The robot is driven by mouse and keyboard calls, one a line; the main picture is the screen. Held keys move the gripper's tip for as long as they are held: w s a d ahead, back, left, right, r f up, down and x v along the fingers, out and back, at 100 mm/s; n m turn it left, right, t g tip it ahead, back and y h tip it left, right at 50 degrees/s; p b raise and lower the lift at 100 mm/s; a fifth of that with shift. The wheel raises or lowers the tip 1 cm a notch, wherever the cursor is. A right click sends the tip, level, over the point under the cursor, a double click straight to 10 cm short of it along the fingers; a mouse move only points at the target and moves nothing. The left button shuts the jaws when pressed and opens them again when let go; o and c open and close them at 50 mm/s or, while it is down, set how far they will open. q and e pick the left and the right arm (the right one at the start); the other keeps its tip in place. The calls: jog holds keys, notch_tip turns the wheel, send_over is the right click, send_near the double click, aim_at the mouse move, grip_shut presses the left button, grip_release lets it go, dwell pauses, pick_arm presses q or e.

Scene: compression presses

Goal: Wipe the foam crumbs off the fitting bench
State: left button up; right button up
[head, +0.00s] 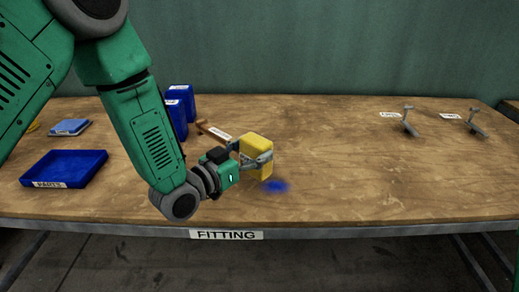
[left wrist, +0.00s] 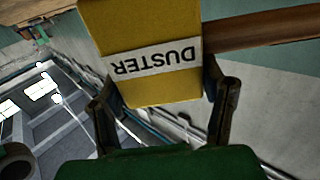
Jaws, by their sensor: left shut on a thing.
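My left gripper (head: 258,158) is shut on a yellow block, the duster (head: 257,147), above the front middle of the fitting bench (head: 350,185). In the left wrist view the duster (left wrist: 152,88) sits between the two fingers, its "DUSTER" label upside down. A brown bar (left wrist: 262,32) reaches right from beside it; I cannot tell if they are joined. A small blurred dark-blue patch (head: 276,186) lies on the bench just below and right of the duster. Single crumbs cannot be made out. My right gripper is not in view.
A blue tray labelled "PARTS" (head: 64,167) and a light-blue flat item (head: 70,127) are at the left. Blue containers (head: 181,100) stand behind my arm. Two grey metal pieces (head: 408,121) (head: 475,123) stand at the back right. The bench's middle right is clear.

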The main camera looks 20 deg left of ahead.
pick_arm(q)
jog(key=shift+d+r+p, duration=0.1)
jog(key=shift+r+p, duration=2.2)
jog(key=shift+r, duration=0.75)
jog(key=shift+r+p, duration=1.15)
jog(key=shift+r, duration=0.4)
jog(key=shift+f, duration=0.1)
